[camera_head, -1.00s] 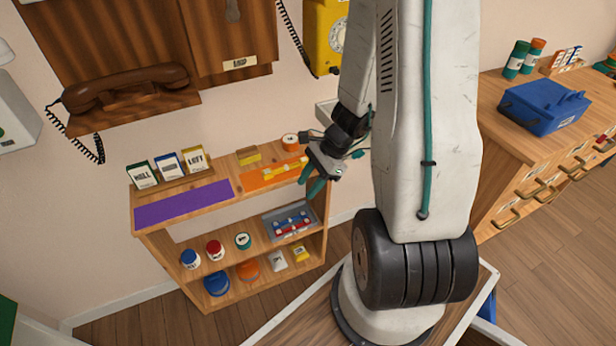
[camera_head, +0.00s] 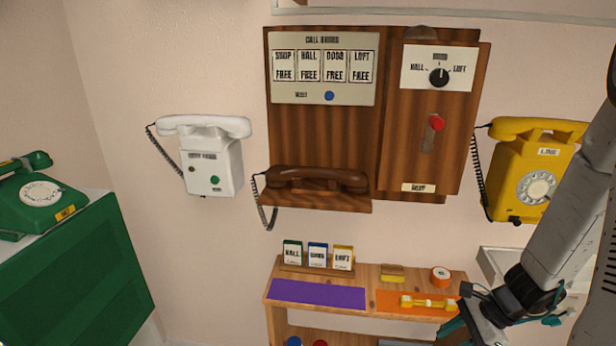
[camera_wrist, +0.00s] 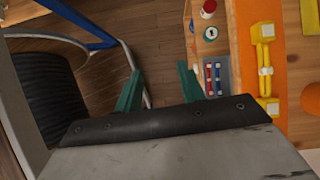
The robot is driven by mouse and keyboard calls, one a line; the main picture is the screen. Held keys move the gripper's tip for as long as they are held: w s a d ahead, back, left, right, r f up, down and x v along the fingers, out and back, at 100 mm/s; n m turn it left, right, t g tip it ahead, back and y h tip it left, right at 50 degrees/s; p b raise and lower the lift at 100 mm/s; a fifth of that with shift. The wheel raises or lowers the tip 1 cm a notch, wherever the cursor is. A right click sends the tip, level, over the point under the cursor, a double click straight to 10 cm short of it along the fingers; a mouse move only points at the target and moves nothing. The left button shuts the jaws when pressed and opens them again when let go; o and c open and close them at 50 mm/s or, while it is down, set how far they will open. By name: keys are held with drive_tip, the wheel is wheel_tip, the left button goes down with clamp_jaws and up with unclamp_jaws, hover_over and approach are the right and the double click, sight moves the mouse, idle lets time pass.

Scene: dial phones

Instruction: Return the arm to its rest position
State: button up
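My arm shows at the right edge of the head view, with my gripper (camera_head: 462,328) at the lower right, partly cut off by the frame's bottom edge. In the wrist view my gripper (camera_wrist: 160,88) has its two green fingers spread apart with nothing between them. The floor shows beyond the fingers. The wooden shelf (camera_wrist: 226,25) is to the right of the fingers, apart from them.
The shelf top holds a purple mat (camera_head: 318,294), three labelled cards (camera_head: 317,256), and a yellow handset (camera_head: 428,303) on an orange mat (camera_head: 390,301). Above hang a white phone (camera_head: 213,170), a brown handset (camera_head: 316,180) and a yellow phone (camera_head: 535,180). A green phone (camera_head: 38,200) stands left.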

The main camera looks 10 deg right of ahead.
drive_tip(key=s+a+r+n+h, duration=0.2)
drive_tip(key=r+n, duration=0.4)
drive_tip(key=r, duration=0.3)
drive_tip(key=s+a+r+n+h, duration=0.2)
drive_tip(key=s+a+r+n, duration=0.3)
drive_tip(key=r, duration=0.5)
drive_tip(key=s+a+r+n+h, duration=0.2)
drive_tip(key=s+r+n, duration=0.3)
drive_tip(key=r+n, duration=0.4)
drive_tip(key=shift+s+a+r+h, duration=0.25)
drive_tip(key=shift+a+h, duration=0.15)
drive_tip(key=shift+a, duration=0.25)
